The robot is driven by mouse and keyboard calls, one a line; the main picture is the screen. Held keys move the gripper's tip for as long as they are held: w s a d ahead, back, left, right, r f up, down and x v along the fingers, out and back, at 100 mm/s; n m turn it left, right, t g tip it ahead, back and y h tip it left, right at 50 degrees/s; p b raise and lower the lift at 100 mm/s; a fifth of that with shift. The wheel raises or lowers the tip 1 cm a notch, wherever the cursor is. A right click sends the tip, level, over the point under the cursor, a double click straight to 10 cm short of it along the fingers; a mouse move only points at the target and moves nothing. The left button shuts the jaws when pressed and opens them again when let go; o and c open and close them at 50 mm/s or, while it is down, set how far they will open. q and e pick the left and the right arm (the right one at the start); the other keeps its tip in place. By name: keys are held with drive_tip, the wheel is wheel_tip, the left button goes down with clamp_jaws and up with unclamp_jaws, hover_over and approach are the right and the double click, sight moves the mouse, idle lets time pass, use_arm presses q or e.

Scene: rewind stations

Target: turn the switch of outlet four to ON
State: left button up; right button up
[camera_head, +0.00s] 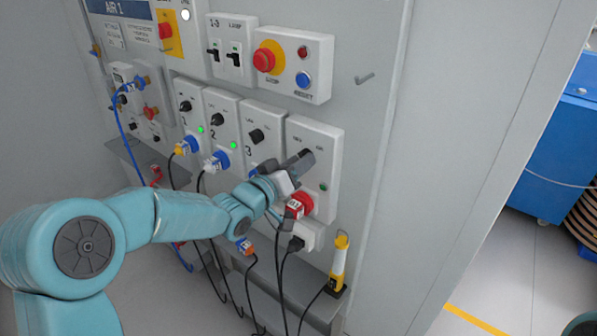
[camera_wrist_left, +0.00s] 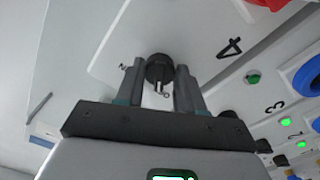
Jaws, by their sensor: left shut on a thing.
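The outlet four panel (camera_head: 325,150) is the rightmost of the numbered white panels in the head view. Its number 4 shows in the wrist view. The black round switch (camera_wrist_left: 158,67) of outlet four sits between my left gripper's fingertips (camera_wrist_left: 160,80), which are shut on it. In the head view my left gripper (camera_head: 302,160) is at this panel and hides the switch. I cannot read the switch's position for certain. A dark green lamp (camera_head: 323,187) sits on the panel. A red plug (camera_head: 300,204) is at its lower part. My right gripper is not in view.
Panels for outlets one (camera_head: 187,105), two (camera_head: 217,118) and three (camera_head: 257,135) stand to the left, one and two with lit green lamps. A red stop button (camera_head: 264,60) and blue reset button (camera_head: 303,79) sit above. Black cables hang below. A yellow-and-black device (camera_head: 339,262) stands lower right.

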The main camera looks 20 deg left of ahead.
use_arm(q)
drive_tip(key=shift+a+m+b, duration=0.15)
drive_tip(key=shift+m+b, duration=6.65)
drive_tip(key=shift+m, duration=1.3)
drive_tip(key=o, duration=1)
drive_tip(key=shift+o, duration=0.2)
drive_tip(key=v, duration=1.6)
drive_tip(key=shift+s, duration=0.2)
drive_tip(key=shift+r, duration=0.1)
